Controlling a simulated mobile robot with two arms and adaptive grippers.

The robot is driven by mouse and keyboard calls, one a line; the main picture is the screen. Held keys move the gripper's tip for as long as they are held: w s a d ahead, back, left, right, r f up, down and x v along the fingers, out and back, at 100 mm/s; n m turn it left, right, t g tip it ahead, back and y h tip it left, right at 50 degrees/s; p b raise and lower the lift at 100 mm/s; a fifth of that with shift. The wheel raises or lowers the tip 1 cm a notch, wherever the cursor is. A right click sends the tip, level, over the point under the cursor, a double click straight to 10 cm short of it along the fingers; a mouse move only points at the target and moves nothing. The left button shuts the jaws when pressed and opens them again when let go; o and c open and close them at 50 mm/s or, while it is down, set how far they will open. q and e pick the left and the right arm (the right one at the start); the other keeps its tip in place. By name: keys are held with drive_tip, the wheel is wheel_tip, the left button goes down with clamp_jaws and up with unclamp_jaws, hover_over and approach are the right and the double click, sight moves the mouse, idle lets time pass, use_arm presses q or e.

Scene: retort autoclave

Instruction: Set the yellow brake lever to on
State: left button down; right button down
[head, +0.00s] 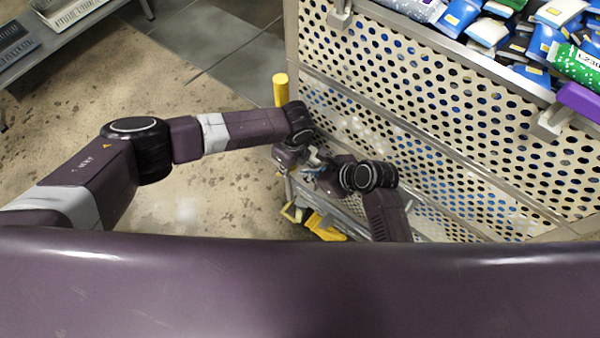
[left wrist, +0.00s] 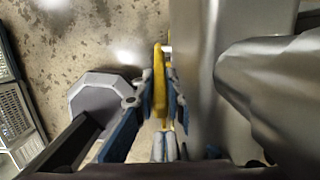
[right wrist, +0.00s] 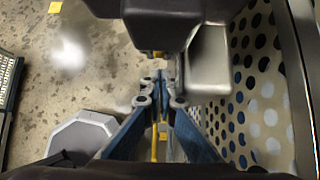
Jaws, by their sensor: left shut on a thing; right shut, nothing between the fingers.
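The yellow brake lever (left wrist: 160,80) shows in the left wrist view as an upright yellow bar between the blue fingers of my left gripper (left wrist: 160,98), which is shut on it. In the head view the left gripper is mostly hidden under its own wrist, beside the cart's corner. My right gripper (head: 318,168) is close by; its fingertips (right wrist: 162,88) meet with nothing between them in the right wrist view. Yellow parts (head: 325,228) show low beside the cart in the head view; I cannot tell which of them is the lever.
A perforated metal cart (head: 440,110) full of pouches (head: 490,30) stands at the right, close against both grippers. A yellow post (head: 280,90) rises at its corner. A grey table (head: 60,40) stands at the far left. The floor (head: 170,85) between is clear.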

drive_tip(key=shift+x, duration=2.1)
